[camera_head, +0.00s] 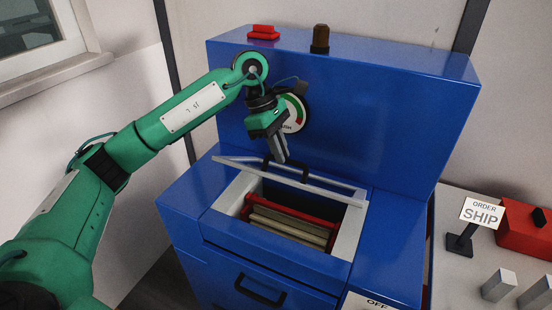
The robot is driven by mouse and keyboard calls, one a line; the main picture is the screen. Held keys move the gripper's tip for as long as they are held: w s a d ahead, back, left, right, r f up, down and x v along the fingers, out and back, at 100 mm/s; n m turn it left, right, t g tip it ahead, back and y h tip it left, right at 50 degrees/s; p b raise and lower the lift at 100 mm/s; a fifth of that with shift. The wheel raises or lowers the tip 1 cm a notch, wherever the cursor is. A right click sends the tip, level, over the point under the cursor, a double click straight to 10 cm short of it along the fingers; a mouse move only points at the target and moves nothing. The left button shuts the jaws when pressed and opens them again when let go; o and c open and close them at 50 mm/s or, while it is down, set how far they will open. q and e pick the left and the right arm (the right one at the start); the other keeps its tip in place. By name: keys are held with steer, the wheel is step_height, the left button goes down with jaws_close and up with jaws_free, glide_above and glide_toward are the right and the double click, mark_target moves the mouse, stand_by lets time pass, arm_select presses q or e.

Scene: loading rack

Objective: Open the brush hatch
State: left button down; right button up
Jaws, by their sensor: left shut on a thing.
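The brush hatch lid (330,193) is a thin pale panel on the blue machine (330,110), raised and seen nearly edge-on above its opening. Its black handle (302,172) stands up from the panel. My left gripper (284,160) comes down from above and is shut on the handle; the fingers hide part of it. Below the lid, the pale-framed opening shows tan rollers (288,228) and red bars (300,212). My right gripper is not in view.
A drawer with a black handle (260,291) is below the opening. A round gauge (294,113) sits behind my left wrist. A red button (263,32) and a brown knob (320,38) are on top.

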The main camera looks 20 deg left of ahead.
arm_select(q)
steer(key=shift+w+f, duration=0.15)
steer(key=shift+f, duration=0.05)
steer(key=c, duration=1.6)
jaws_free()
steer(key=shift+w, duration=0.15)
steer(key=shift+o, duration=0.7)
steer(key=shift+w+f, duration=0.2)
steer(key=shift+w, duration=0.25)
steer(key=shift+s+r, duration=0.2)
steer(key=shift+s, duration=0.15)
steer(key=shift+w+a+r, duration=0.1)
steer(key=shift+r, duration=0.05)
steer(key=b+v, duration=0.4)
steer(key=v, duration=0.9)
steer(key=shift+r, duration=0.25)
